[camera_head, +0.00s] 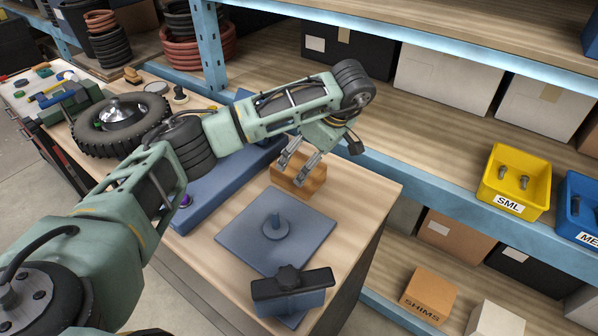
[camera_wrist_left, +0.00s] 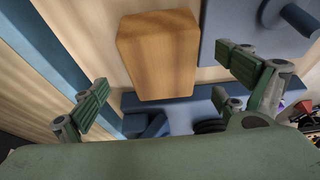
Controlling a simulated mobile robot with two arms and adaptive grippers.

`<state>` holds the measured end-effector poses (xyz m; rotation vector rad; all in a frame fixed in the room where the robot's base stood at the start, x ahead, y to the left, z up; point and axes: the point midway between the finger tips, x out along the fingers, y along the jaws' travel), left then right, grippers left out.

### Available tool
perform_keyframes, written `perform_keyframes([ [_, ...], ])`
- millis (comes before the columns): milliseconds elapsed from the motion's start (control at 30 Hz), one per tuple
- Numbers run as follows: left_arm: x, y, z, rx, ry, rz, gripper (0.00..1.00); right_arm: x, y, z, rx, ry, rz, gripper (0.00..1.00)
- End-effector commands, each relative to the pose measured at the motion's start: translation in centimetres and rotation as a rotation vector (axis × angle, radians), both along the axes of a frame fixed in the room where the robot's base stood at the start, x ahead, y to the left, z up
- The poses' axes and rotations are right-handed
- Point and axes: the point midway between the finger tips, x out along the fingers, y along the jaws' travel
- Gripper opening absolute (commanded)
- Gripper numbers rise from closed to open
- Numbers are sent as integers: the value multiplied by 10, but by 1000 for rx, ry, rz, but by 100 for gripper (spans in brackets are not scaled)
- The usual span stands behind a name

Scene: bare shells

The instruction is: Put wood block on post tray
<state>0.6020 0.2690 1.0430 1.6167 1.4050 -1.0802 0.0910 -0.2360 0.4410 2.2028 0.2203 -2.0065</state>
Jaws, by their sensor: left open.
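The wood block (camera_head: 304,182) lies on the wooden bench top, just behind the post tray. The post tray (camera_head: 300,243) is a flat blue-grey plate with a short upright post (camera_head: 275,226) at its middle. My left gripper (camera_head: 297,164) is open and empty just above the wood block, its fingers pointing down and partly covering it. In the left wrist view the block (camera_wrist_left: 158,55) shows beyond the spread fingers (camera_wrist_left: 165,88), with a corner of the tray (camera_wrist_left: 225,22) to its right. My right gripper does not show.
A long blue base (camera_head: 215,185) and a tyre (camera_head: 120,125) are on the left. Blue-edged shelving with a yellow SML bin (camera_head: 514,181) stands behind and right.

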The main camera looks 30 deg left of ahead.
Motion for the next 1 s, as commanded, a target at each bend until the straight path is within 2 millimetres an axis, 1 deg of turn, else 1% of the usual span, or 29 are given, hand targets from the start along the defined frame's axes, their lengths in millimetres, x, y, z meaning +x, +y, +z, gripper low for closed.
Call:
perform_keyframes([
  [33, -1, 5, -3, 1, 6, 4, 92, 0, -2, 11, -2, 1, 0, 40],
  [100, 0, 9, -13, 1, 6, 4, 92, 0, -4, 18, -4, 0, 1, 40],
  [200, 2, 14, -27, -1, 3, 2, 92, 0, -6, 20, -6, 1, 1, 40],
  [300, 3, 16, -33, 0, 1, 2, 92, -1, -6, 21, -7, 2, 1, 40],
  [567, 3, 16, -35, 0, 1, 0, 92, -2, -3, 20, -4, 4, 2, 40],
  [1000, 3, 16, -40, 0, 1, 0, 92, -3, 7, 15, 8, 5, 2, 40],
])
